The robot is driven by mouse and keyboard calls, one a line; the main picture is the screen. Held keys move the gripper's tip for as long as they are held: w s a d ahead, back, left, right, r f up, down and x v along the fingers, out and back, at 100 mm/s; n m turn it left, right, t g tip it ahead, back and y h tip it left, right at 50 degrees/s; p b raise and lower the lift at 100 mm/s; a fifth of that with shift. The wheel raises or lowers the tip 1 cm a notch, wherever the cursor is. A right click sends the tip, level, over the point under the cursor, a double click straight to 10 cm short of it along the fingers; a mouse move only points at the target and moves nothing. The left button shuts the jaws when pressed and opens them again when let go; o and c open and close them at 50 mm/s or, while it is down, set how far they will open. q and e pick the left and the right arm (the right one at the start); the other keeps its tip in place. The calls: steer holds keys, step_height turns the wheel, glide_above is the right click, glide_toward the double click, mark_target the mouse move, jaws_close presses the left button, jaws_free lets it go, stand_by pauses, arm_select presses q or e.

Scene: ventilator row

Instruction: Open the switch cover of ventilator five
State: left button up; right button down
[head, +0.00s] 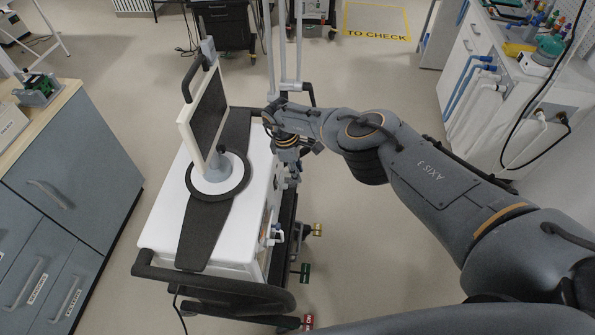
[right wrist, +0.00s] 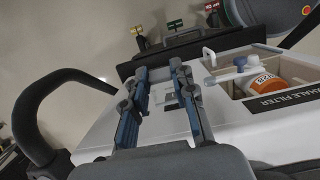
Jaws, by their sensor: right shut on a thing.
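The ventilator (head: 165,225) is a white cart-like unit with a tilted screen (head: 205,115) on a round base, in the middle-left of the head view. My right gripper (right wrist: 160,70) is at the ventilator's side panel, with its two blue-grey fingers a little apart. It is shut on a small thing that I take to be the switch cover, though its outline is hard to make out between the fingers. Small dark marks on the white panel (right wrist: 112,112) show near the fingers. In the head view my wrist hides the spot. My left gripper is not in view.
A dark handle (right wrist: 35,115) curves at left. Grey cabinets (head: 75,170) stand left and a white bench (head: 545,90) right.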

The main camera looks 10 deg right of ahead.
mark_target(289, 177)
steer(key=shift+f, duration=0.1)
steer(key=c, duration=1.1)
jaws_free()
steer(key=shift+w+r, duration=0.1)
steer(key=shift+r, duration=0.2)
steer(key=r, duration=0.3)
steer(key=a+r, duration=0.1)
steer(key=r, duration=0.3)
steer(key=a+r, duration=0.1)
steer(key=r, duration=0.3)
steer(key=shift+w+a, duration=0.15)
steer(key=shift+w, duration=0.2)
